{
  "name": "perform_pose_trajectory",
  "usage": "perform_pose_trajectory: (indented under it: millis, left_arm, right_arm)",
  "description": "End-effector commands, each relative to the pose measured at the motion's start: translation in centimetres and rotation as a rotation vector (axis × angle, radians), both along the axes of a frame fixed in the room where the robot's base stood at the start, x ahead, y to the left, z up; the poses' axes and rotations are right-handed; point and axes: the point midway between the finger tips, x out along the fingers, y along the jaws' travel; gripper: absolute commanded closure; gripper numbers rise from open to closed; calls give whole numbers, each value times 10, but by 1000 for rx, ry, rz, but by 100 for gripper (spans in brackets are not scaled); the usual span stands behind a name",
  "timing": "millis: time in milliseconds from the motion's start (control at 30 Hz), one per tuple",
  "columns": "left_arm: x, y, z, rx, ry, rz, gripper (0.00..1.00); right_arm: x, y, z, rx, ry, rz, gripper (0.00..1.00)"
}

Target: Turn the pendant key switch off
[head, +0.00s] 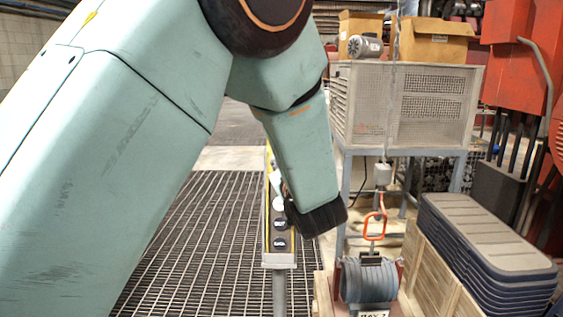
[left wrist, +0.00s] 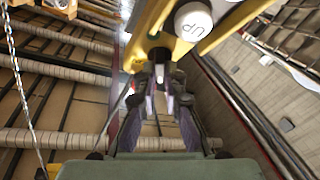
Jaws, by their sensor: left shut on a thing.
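The pendant (head: 279,259) is a narrow yellow-edged box with a dark face and round labelled buttons, standing on a grey post in the head view. Its yellow body also shows at the top of the left wrist view (left wrist: 232,24), with a white button marked UP (left wrist: 194,20). My left gripper (left wrist: 160,76) is at the pendant, its fingers shut on a small dark part at the yellow edge, which appears to be the key switch (left wrist: 159,54). The fingers mostly cover it, so its turned position cannot be told. In the head view my wrist hides the fingertips and part of the pendant. My right gripper is not in view.
A mesh-sided cabinet (head: 405,100) on legs, with cardboard boxes (head: 432,40) on top, stands behind right. A grey drum-like coil (head: 367,280) with an orange hook (head: 374,225) and stacked dark lids (head: 485,235) lie right. Floor grating (head: 190,240) is clear.

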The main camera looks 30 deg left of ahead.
Motion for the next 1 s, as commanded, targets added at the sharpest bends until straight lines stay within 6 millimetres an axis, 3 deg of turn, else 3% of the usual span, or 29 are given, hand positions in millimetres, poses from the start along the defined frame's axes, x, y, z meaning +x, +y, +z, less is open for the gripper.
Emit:
perform_pose_trajectory:
  millis: [367,400,633,1000]
  left_arm:
    - [1,0,3,-1,-9,1,100]
    - [1,0,3,-1,-9,1,88]
    - [0,0,1,-2,-5,1,69]
    - [0,0,5,-3,-4,2,68]
  right_arm:
    - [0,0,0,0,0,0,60]
    - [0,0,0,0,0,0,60]
    - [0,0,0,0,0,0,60]
    - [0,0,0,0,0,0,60]
